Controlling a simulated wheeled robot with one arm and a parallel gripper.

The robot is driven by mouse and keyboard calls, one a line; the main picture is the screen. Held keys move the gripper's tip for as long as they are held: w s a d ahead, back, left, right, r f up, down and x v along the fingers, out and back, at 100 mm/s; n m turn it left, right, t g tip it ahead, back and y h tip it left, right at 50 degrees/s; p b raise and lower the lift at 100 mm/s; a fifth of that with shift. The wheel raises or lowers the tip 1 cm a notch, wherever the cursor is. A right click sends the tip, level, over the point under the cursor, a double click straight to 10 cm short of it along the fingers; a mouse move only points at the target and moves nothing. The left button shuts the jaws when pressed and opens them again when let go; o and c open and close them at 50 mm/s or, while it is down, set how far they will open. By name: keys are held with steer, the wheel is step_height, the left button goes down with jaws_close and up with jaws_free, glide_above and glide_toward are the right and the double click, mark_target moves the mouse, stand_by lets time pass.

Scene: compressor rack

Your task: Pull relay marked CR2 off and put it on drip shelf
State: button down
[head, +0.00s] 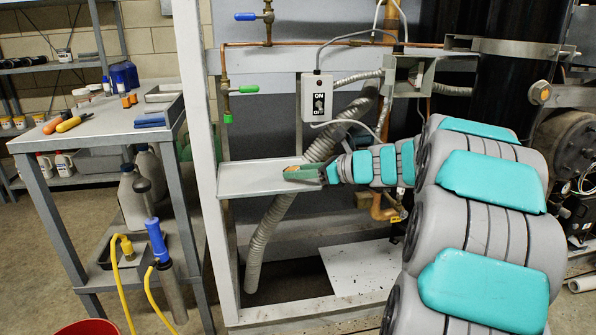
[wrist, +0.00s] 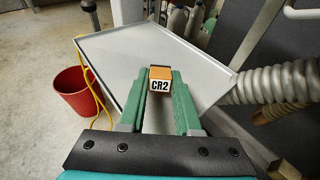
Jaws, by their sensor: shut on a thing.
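The relay (wrist: 160,82) has an orange body and a white face marked CR2. In the wrist view it sits between the two green fingers of my gripper (wrist: 161,92), which is shut on it. The drip shelf (wrist: 120,58) is a grey tray with a low rim, and the relay shows over its surface. In the head view my gripper (head: 303,172) is at the right part of the drip shelf (head: 245,180), with a bit of the orange relay (head: 297,168) at the fingertips. I cannot tell whether the relay touches the shelf.
A ribbed grey hose (head: 275,225) runs past the shelf's right side. A grey upright post (head: 197,120) stands at its left. An ON switch box (head: 317,97) and copper pipes are above. The shelf's left part is bare. A red bucket (wrist: 76,92) stands on the floor.

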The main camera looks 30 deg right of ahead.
steer(key=shift+f, duration=0.2)
stand_by(0.3)
steer(key=c, duration=0.5)
jaws_free()
steer(key=v, duration=0.8)
